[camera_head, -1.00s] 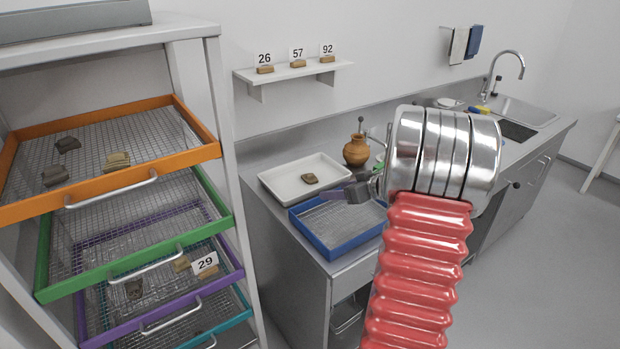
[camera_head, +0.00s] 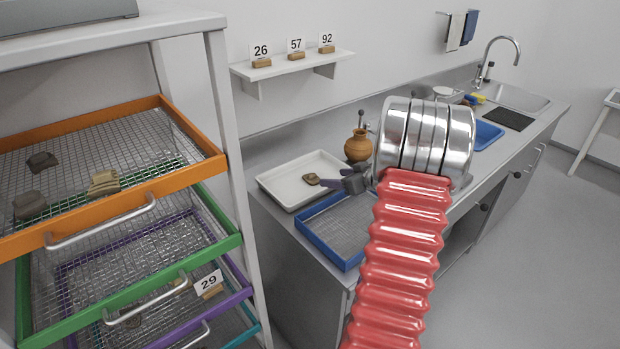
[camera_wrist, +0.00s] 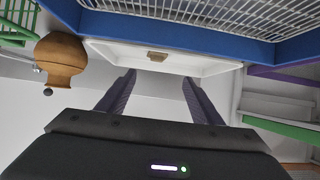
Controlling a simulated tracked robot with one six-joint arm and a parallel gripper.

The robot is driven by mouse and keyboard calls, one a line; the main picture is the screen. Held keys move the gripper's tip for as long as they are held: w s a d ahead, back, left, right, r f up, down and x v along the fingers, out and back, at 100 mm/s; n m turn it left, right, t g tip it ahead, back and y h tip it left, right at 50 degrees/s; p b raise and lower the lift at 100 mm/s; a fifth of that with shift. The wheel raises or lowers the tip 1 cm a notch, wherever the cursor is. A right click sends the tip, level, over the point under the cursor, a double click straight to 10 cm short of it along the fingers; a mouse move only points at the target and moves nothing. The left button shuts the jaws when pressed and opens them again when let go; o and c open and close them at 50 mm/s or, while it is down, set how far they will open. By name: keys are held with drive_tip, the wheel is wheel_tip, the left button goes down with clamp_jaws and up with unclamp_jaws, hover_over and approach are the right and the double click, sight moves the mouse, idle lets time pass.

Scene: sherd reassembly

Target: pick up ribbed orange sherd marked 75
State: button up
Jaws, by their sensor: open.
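No sherd with a readable 75 shows. A small brown sherd (camera_head: 312,179) lies in the white tray (camera_head: 268,184) on the counter; it also shows in the wrist view (camera_wrist: 157,56). Its ribbing and marking are too small to tell. A tan, ribbed-looking sherd (camera_head: 104,183) lies in the orange-framed drawer (camera_head: 190,176) at left. My gripper (camera_head: 330,184) is open and empty at the tray's right side, close to the brown sherd in the head view. In the wrist view its two fingers (camera_wrist: 160,92) are spread, with the tray and brown sherd beyond them.
A blue-rimmed mesh tray (camera_head: 318,240) stands in front of the white tray. An orange-brown pot (camera_head: 358,147) stands behind my gripper. Two dark sherds (camera_head: 42,161) (camera_head: 29,204) share the orange drawer. Wall shelf (camera_head: 295,68) holds number cards 26, 57 and 92.

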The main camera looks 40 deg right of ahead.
drive_tip(key=shift+s+d, duration=0.2)
approach(313, 176)
drive_tip(key=x, duration=0.3)
drive_tip(key=shift+w+f, duration=0.1)
drive_tip(key=shift+f, duration=0.1)
drive_tip(key=shift+w, duration=0.15)
drive_tip(key=shift+x, duration=2.6)
drive_tip(key=shift+d, duration=0.1)
drive_tip(key=shift+c, duration=0.3)
drive_tip(key=c, duration=1.1)
